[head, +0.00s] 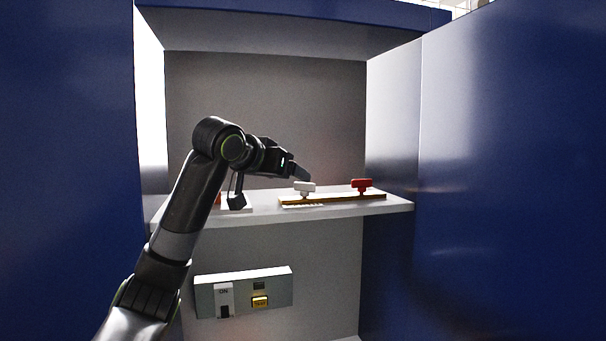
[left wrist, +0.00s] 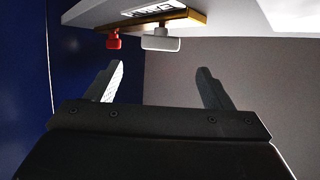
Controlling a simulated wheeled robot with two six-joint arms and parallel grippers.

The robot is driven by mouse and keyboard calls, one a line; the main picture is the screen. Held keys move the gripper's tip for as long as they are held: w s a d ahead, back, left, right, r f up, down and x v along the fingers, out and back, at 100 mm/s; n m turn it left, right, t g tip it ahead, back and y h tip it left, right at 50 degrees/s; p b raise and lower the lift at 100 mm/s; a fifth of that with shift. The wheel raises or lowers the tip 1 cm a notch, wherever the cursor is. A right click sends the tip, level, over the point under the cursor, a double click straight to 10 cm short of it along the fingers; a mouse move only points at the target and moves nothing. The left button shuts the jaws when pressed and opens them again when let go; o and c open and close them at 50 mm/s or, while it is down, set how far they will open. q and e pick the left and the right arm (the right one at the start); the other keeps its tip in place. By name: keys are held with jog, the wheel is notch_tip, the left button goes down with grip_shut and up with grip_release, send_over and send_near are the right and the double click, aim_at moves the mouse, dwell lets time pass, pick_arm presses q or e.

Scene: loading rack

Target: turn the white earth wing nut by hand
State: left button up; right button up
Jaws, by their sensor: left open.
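The white wing nut (head: 304,187) stands on a brass bar (head: 345,197) on the shelf. It also shows in the left wrist view (left wrist: 160,42), where the shelf is at the top of the picture. My left gripper (head: 301,173) is just above and to the left of the white nut in the head view. In the left wrist view its two fingers (left wrist: 158,80) are spread and empty. The white nut lies beyond the fingertips, roughly centred between them and apart from them. My right gripper is not in view.
A red wing nut (head: 362,185) stands at the right end of the bar. A white shelf (head: 390,206) carries both. A grey switch box (head: 279,286) is below. Another fixture is partly hidden behind my arm. Blue walls (head: 510,170) stand at both sides.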

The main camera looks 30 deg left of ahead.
aim_at(303, 183)
pick_arm(q)
jog(key=p+x, duration=0.3)
jog(key=x, duration=0.4)
jog(key=shift+w+a, duration=0.1)
jog(key=shift+w, duration=0.25)
jog(key=shift+w+f+p, duration=0.3)
jog(key=shift+w+p, duration=0.05)
jog(key=shift+w, duration=0.15)
jog(key=c, duration=1)
jog(key=shift+a+m+h, duration=0.1)
jog(key=shift+m+h, duration=0.6)
jog(key=shift+h, duration=0.1)
jog(key=o, duration=1)
